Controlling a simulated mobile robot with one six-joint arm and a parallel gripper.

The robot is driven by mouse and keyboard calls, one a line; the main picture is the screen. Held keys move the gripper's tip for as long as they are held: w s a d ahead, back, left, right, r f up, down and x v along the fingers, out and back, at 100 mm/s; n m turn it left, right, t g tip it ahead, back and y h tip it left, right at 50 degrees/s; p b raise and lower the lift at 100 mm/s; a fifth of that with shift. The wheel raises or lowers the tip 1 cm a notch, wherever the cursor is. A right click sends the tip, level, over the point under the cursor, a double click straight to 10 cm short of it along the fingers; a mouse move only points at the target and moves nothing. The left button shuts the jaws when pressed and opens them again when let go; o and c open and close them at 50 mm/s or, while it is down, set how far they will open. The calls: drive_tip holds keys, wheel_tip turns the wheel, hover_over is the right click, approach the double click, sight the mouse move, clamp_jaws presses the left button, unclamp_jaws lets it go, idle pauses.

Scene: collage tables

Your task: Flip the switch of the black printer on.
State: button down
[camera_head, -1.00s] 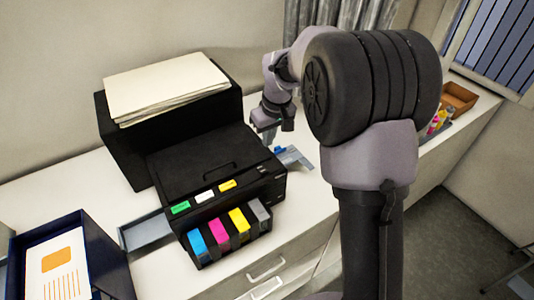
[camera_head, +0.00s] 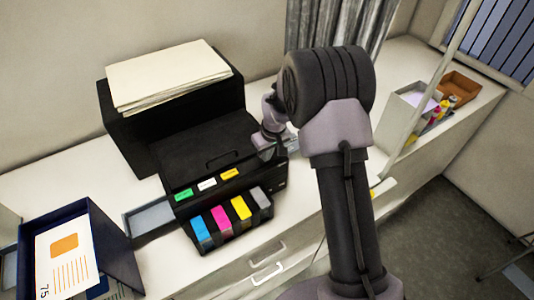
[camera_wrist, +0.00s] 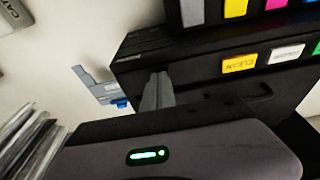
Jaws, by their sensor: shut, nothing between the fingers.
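The black printer (camera_head: 205,155) stands on the white counter, with green, white and yellow labels along its front top edge. It also shows in the wrist view (camera_wrist: 190,72), where the labels appear rotated. My gripper (camera_head: 264,150) is at the printer's right end, over or beside its top edge. In the wrist view my gripper (camera_wrist: 157,92) has its fingers together and empty, in front of the printer's dark body; whether they touch it I cannot tell. I cannot make out the power switch in either view.
A grey piece with a blue part (camera_wrist: 112,90) lies beside the printer. Colored ink tanks (camera_head: 231,217) sit at its front. A paper-topped black box (camera_head: 170,80) stands behind, a dark blue tray (camera_head: 105,245) at front left. A grey bin (camera_head: 405,110) and brown box (camera_head: 460,88) stand right.

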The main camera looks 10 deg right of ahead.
drive_tip(key=shift+f, duration=0.15)
drive_tip(key=shift+s+f+b, duration=0.2)
drive_tip(key=shift+f+b, duration=0.35)
drive_tip(key=shift+b, duration=0.55)
drive_tip(key=shift+s+r, duration=0.1)
drive_tip(key=shift+r, duration=0.1)
drive_tip(key=shift+w+a+r+p, duration=0.1)
drive_tip(key=shift+w+r+p, duration=0.1)
drive_tip(key=shift+w, duration=0.25)
drive_tip(key=shift+w+a+r+p, duration=0.1)
drive_tip(key=shift+w+r+p, duration=0.05)
drive_tip(key=shift+w, duration=0.25)
